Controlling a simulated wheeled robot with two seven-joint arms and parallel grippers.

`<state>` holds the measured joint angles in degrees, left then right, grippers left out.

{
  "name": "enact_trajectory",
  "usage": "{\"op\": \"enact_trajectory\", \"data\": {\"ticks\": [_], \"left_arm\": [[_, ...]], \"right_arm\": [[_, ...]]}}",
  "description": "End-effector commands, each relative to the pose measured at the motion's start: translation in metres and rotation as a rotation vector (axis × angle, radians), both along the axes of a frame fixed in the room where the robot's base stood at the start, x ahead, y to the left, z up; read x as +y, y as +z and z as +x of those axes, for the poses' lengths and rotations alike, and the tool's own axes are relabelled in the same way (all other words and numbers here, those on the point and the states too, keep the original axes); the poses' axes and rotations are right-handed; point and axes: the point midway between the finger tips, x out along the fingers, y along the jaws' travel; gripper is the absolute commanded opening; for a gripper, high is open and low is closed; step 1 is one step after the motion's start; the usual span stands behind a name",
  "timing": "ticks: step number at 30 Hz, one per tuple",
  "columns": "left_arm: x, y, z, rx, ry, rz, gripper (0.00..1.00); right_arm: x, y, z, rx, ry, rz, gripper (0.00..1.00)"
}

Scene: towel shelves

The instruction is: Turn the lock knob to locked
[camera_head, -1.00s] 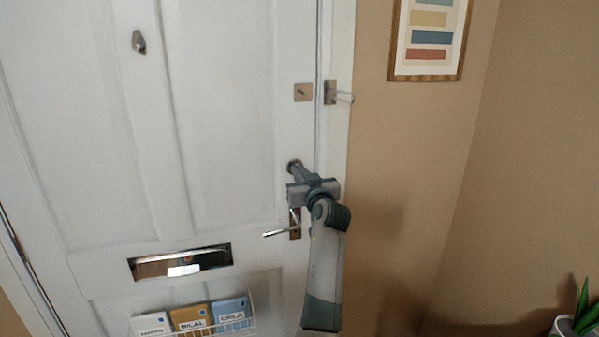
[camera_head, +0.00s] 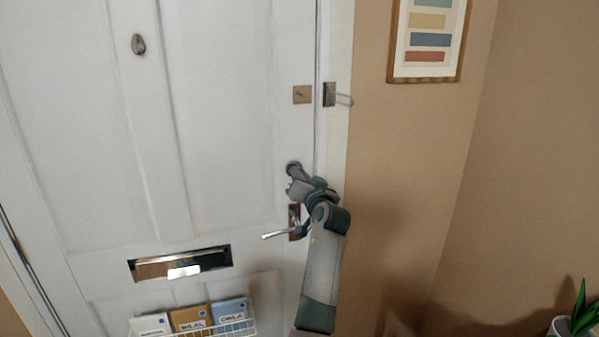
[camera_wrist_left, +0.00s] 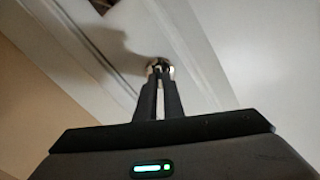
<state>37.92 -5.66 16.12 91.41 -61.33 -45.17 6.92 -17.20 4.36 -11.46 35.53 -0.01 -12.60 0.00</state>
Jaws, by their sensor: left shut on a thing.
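The lock knob (camera_head: 292,168) is a small round metal fitting on the white door (camera_head: 230,120), above the lever handle. My left gripper (camera_head: 297,176) is at it, its fingers shut on the knob and mostly hiding it. In the left wrist view the two fingers (camera_wrist_left: 159,70) reach up close together, with the knob's metal rim (camera_wrist_left: 170,71) showing around their tips. The knob's marking and exact angle are hidden. My right gripper is not in view.
The lever handle (camera_head: 280,234) sticks out just below the gripper. Above are a square brass plate (camera_head: 302,94) and a latch (camera_head: 330,94) on the frame. A letter slot (camera_head: 180,264) and a wire rack (camera_head: 238,330) with cards are lower left.

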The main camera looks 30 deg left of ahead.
Motion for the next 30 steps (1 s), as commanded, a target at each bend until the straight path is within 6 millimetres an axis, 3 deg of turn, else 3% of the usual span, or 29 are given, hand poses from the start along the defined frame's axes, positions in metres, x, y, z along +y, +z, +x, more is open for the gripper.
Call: {"op": "enact_trajectory", "data": {"ticks": [30], "left_arm": [[0.000,0.002,0.001,0.713,0.003,0.614,0.00]], "right_arm": [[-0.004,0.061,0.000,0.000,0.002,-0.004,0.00]]}}
